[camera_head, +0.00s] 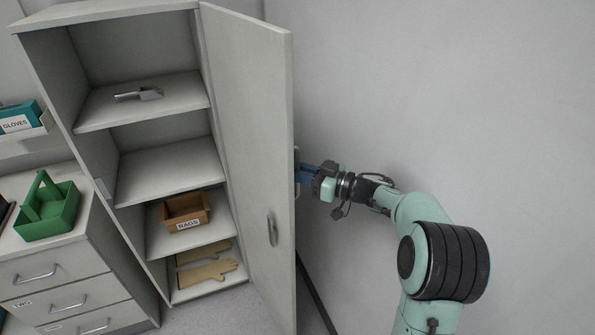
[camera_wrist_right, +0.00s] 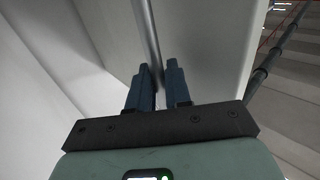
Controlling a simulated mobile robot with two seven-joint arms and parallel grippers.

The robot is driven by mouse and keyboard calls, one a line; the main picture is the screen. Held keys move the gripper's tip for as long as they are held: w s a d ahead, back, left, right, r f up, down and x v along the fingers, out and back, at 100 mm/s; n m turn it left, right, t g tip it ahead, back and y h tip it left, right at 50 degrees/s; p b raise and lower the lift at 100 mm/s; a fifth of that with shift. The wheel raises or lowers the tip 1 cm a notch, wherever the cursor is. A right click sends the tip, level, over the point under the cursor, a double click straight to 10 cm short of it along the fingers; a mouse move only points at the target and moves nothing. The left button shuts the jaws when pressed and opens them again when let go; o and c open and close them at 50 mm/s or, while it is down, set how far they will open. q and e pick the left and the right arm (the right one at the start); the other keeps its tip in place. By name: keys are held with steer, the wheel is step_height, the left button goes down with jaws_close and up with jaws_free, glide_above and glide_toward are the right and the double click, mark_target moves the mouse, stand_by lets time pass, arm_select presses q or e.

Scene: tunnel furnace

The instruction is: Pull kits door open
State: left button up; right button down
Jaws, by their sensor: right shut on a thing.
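The tall grey cabinet (camera_head: 90,10) stands with its door (camera_head: 245,110) swung wide open on the right side, its inner face showing. A small handle (camera_head: 272,230) is on that face. My right gripper (camera_head: 303,173) is on the door's far side, near its free edge. In the right wrist view, my right gripper's blue fingers (camera_wrist_right: 158,72) are shut on a long metal bar handle (camera_wrist_right: 146,30) on the door's outer face. The fingers hide part of the bar. My left gripper is not in view.
The cabinet shelves hold a metal scoop (camera_head: 139,94), a brown RAGS box (camera_head: 186,211) and tan gloves (camera_head: 207,272). A drawer unit (camera_head: 70,275) with a green caddy (camera_head: 49,208) stands at the left. A plain wall (camera_head: 430,90) is behind my right arm.

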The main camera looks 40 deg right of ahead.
steer(key=shift+w+r, duration=0.2)
steer(key=shift+r, duration=0.1)
